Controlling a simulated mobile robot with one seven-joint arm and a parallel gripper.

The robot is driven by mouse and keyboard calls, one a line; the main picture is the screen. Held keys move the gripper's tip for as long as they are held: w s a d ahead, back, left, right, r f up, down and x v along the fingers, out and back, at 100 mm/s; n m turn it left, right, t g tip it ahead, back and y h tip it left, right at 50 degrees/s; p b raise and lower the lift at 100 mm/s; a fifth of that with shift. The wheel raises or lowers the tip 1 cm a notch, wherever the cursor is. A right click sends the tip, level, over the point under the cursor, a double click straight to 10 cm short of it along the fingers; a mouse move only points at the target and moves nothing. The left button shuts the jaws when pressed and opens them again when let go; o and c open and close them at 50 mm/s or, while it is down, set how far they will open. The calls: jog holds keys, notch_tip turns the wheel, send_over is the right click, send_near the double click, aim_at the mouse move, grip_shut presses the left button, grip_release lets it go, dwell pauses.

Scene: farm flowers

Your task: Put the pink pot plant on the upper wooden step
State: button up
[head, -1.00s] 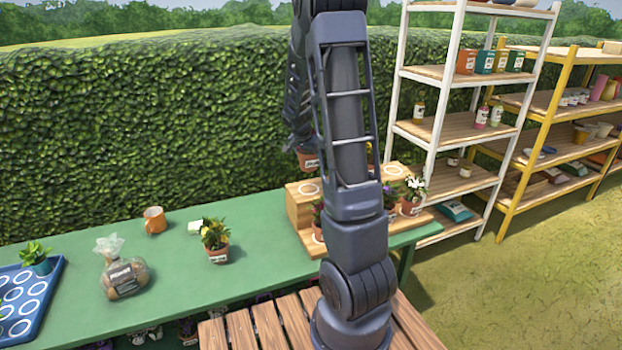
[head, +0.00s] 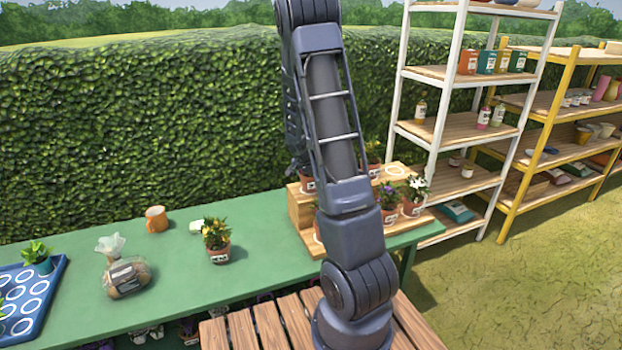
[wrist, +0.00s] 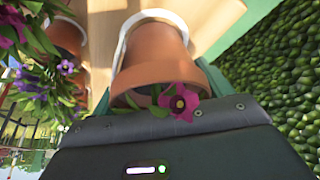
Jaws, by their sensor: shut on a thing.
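The pink pot plant is a terracotta pot (wrist: 152,58) with a pink flower (wrist: 181,102) in the wrist view. My gripper (wrist: 158,72) is shut on this pot. In the head view the pot (head: 308,184) is upright at the left spot of the upper wooden step (head: 299,203), partly behind my arm. A white ring shows around its base in the wrist view. I cannot tell whether the pot touches the step or hangs just above it. My gripper's fingers are mostly hidden by my arm in the head view.
The upper step also holds a pot (head: 373,168) in the middle and an empty ring (head: 396,171) at right. Purple-flowered (head: 389,200) and white-flowered (head: 414,190) pots stand on the lower step.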

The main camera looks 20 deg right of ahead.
jog(key=shift+f, duration=0.1)
jog(key=o, duration=1.3)
jog(key=v, duration=1.2)
jog(key=shift+s, duration=0.1)
jog(key=shift+s+a+r+n+t+y, duration=0.5)
jog(key=shift+s+a+r+n, duration=1.6)
jog(key=shift+s, duration=3.1)
jog(key=shift+s+a+r+n+t+y, duration=0.1)
jog(key=shift+s+a+r+n+y, duration=1.05)
jog(key=shift+s+r, duration=3)
jog(key=shift+s+a+r+n+t+y, duration=0.3)
jog(key=shift+s+a+r+n, duration=1.2)
jog(key=shift+s, duration=4.7)
